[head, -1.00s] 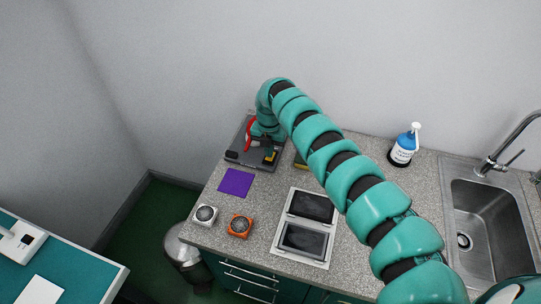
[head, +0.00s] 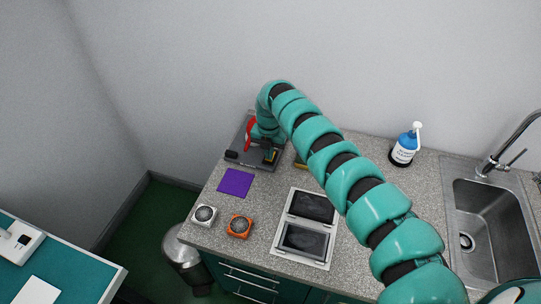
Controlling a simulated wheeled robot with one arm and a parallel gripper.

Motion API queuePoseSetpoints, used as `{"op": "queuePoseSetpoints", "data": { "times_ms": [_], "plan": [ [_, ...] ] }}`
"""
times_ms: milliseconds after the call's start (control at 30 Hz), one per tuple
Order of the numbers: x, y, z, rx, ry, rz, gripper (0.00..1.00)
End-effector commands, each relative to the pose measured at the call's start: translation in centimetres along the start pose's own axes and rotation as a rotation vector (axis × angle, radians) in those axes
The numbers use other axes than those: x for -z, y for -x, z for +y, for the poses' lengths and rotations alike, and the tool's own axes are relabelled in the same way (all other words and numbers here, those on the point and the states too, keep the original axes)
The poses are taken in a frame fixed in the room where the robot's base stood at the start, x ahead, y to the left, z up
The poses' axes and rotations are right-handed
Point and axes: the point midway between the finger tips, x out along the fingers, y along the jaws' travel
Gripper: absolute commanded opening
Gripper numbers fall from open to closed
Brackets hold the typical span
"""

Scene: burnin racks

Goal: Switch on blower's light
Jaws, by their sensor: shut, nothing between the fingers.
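A dark grey flat unit (head: 236,158) lies at the back left of the speckled counter, with a red part (head: 249,132) and a small yellow-and-black part (head: 271,156) on it. I cannot tell for sure whether this unit is the blower, and no light switch can be made out. My arm arches over the counter from the lower right, and my gripper (head: 263,142) points down over this unit. Its fingers are small and largely hidden by the wrist; it is shut and holds nothing. I cannot tell whether it touches the unit.
A purple square (head: 235,182), a white round-faced device (head: 204,215), an orange one (head: 239,226) and a white-framed double panel (head: 279,238) lie in front. A bin (head: 180,252) stands below the left edge.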

Motion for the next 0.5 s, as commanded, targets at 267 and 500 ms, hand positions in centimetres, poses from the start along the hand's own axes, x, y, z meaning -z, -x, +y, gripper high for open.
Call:
{"op": "queuePoseSetpoints", "data": {
  "times_ms": [267,500],
  "plan": [
    [-0.1,0.6,0.0,-0.001,-0.001,-0.001,0.0],
    [-0.1,2.4,0.0,-0.001,0.001,-0.002,0.0]
  ]
}}
